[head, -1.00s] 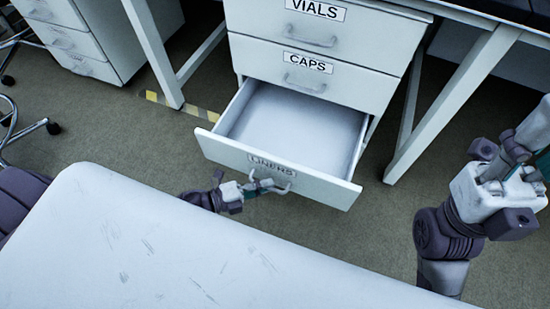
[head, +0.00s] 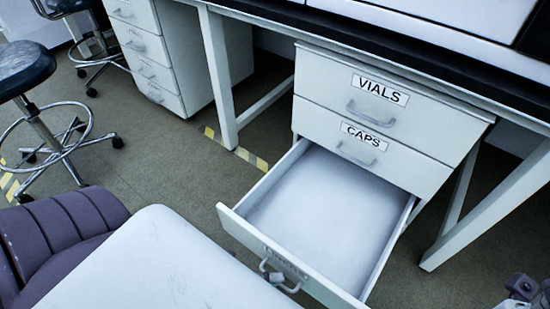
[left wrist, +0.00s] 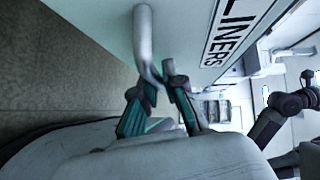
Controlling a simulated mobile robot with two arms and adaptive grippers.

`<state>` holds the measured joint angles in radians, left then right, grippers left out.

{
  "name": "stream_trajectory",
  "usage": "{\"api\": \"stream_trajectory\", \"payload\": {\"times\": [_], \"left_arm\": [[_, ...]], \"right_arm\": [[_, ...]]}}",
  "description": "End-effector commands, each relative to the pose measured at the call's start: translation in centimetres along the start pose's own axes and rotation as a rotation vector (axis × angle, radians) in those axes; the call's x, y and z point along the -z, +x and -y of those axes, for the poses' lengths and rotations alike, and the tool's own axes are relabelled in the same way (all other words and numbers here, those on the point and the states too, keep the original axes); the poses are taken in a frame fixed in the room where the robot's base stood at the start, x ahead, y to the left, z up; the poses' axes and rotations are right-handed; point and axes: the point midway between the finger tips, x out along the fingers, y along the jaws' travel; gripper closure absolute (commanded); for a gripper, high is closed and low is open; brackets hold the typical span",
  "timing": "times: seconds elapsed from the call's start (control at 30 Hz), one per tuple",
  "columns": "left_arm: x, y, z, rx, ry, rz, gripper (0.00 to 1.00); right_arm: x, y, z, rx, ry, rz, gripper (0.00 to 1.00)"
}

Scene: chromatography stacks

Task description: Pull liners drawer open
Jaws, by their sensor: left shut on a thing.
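The liners drawer (head: 317,215) is the lowest drawer of the white cabinet. In the head view it stands far out, and its white inside looks empty. Its front carries a curved grey handle (head: 280,277), seen close up in the left wrist view (left wrist: 146,45) beside the LINERS label (left wrist: 230,30). My left gripper (left wrist: 160,85) is shut on this handle, with one green and dark finger on either side.
The VIALS drawer (head: 372,97) and CAPS drawer (head: 355,147) above are closed. A white table leg (head: 490,205) stands right of the cabinet. Another drawer unit (head: 150,50) and a stool (head: 40,120) stand at the left. Grey floor is free between them.

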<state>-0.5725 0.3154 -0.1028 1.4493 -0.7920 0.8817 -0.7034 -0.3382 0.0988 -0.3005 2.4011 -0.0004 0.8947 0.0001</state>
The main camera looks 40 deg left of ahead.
Motion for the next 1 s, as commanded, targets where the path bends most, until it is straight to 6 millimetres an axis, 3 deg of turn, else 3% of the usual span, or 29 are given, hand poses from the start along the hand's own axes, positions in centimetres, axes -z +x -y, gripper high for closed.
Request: {"api": "stream_trajectory", "payload": {"times": [0.03,0.17,0.57,1.0], "left_arm": [[-0.1,-0.1,0.0,-0.002,0.001,0.003,0.87],[-0.1,0.0,0.0,-0.001,0.0,0.002,0.65],[-0.1,-0.6,-0.1,-0.002,0.0,0.0,0.64],[-0.1,-9.1,-0.1,-0.005,-0.001,0.001,0.64]], "right_arm": [[0.0,0.0,0.0,0.0,0.0,0.0,0.6],[0.0,0.0,0.0,0.0,0.0,0.0,0.6],[-0.1,0.0,0.0,0.0,-0.001,0.004,0.6],[0.0,0.0,0.0,0.0,0.0,0.002,0.6]]}}
